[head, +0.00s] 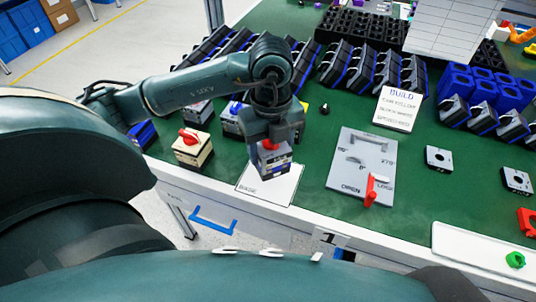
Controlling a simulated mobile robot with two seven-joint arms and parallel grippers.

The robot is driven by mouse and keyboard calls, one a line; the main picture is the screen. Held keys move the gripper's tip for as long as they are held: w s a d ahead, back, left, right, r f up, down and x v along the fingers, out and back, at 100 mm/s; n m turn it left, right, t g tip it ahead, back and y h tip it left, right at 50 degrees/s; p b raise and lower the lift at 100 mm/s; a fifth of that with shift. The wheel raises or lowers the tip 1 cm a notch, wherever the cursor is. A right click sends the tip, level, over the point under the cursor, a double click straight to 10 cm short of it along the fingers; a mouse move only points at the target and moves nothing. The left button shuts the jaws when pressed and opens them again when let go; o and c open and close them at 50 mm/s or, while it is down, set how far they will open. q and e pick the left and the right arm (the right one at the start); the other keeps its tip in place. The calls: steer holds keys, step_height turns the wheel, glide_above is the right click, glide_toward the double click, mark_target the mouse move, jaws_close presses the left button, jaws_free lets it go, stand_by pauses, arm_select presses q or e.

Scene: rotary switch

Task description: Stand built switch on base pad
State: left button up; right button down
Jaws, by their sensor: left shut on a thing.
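The built switch (275,167) has a grey and dark boxy body with a red knob on top. My left gripper (273,143) comes down over it from above and is shut on it. The switch is upright over the white base pad (284,192), near the table's front edge. It covers the pad's upper middle; I cannot tell whether its underside touches the pad. My right gripper is not in view.
A cream switch with a red knob (192,149) stands left of the pad. A grey dial plate (350,160) with a red lever lies to the right. A BUILD card (398,108) and rows of dark and blue parts stand behind. Green table (315,150) shows between pad and plate.

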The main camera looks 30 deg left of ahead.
arm_select(q)
steer(key=shift+f, duration=2)
steer(key=shift+f, duration=0.15)
steer(key=o, duration=1)
steer(key=shift+o, duration=0.2)
step_height(320, 180, up, 12)
steer(key=shift+r+p, duration=0.15)
steer(key=shift+p, duration=0.2)
